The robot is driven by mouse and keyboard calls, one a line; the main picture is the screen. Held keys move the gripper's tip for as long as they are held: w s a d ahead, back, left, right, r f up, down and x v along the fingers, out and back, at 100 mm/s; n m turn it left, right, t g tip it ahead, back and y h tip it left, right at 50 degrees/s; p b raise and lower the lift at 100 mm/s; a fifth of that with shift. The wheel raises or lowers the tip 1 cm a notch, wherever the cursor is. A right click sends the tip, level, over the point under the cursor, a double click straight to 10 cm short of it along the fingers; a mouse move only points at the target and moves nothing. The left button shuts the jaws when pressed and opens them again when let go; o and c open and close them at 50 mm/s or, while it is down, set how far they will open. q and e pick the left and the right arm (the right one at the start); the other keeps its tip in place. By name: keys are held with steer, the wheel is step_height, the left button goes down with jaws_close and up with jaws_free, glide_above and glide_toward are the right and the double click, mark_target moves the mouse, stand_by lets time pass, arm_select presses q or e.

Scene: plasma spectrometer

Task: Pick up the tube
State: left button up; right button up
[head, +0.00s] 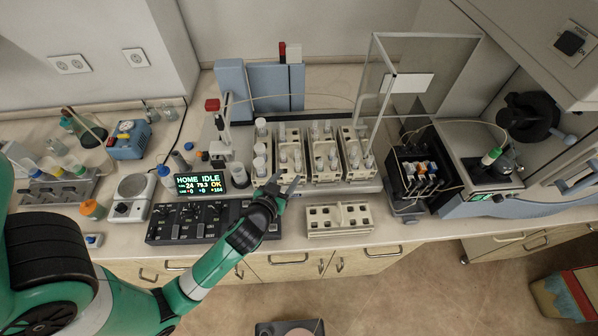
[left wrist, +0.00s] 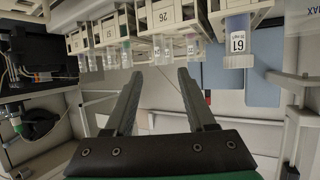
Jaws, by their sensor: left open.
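Several capped sample tubes (head: 328,128) stand upright in cream racks (head: 325,172) on the bench. The racks are numbered, and they also show in the left wrist view (left wrist: 168,14), which looks upside down. Which tube is meant cannot be told. My right gripper is out of view.
An empty cream rack (head: 338,217) lies at the front edge. A display reading "HOME IDLE" (head: 200,181) and a black control panel (head: 195,225) stand left. A clear panel (head: 405,90) rises behind the racks. A black pump unit (head: 415,170) stands right.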

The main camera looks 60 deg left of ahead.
mark_target(297, 165)
arm_select(q)
steer(key=x, duration=0.8)
steer(key=shift+f, duration=0.1)
steer(key=shift+c, duration=0.2)
jaws_close()
stand_by(1.1)
